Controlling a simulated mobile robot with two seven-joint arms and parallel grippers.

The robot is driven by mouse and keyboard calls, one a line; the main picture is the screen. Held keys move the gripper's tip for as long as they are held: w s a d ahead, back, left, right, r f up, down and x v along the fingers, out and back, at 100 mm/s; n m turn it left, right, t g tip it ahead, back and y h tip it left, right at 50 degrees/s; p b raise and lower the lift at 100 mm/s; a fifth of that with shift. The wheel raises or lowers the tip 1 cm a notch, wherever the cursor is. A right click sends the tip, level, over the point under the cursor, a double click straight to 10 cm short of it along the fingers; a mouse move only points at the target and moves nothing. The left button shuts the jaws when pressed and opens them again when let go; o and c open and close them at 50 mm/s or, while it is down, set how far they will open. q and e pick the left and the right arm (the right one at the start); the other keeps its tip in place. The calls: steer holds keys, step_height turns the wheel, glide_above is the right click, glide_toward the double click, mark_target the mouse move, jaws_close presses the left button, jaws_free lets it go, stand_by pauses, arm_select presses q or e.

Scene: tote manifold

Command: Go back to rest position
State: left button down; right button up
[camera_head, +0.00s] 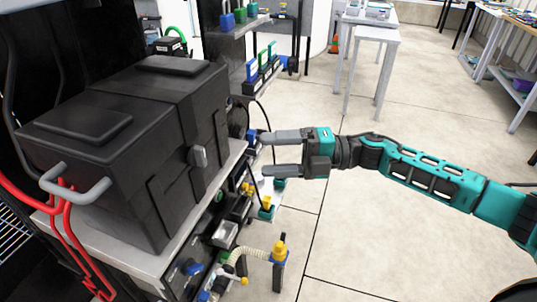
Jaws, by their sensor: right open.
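My right gripper (268,154) is open, with its two grey fingers pointing left. It is in the middle of the head view, at the end of my teal and black right arm, which comes in from the right. I see nothing between the fingers. The fingertips are close to the right side of a black tote (130,125), near its grey latch, with a gap in the picture. My left gripper is not in view.
The tote stands on a light bench (115,255). Valves and fittings (279,250) stick out below. Red hoses (68,225) hang at left. Shelves with coloured parts (265,65) are behind, white tables (370,38) at the back. Open floor (390,240) lies at right.

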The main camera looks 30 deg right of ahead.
stand_by(0.3)
steer(key=s+a+f+m+t+h+p, duration=0.3)
steer(key=f+m+t+h, duration=0.5)
steer(key=m, duration=0.9)
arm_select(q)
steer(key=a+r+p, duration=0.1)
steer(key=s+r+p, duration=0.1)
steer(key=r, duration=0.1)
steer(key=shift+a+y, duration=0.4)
arm_select(e)
steer(key=s+a+f+m+g+h, duration=0.1)
steer(key=s+f+m+g+h, duration=0.3)
steer(key=s+f+m, duration=0.8)
steer(key=h, duration=0.2)
steer(key=shift+a+h, duration=0.25)
steer(key=shift+h, duration=0.05)
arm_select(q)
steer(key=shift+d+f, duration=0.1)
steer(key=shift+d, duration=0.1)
arm_select(e)
steer(key=shift+w, duration=0.1)
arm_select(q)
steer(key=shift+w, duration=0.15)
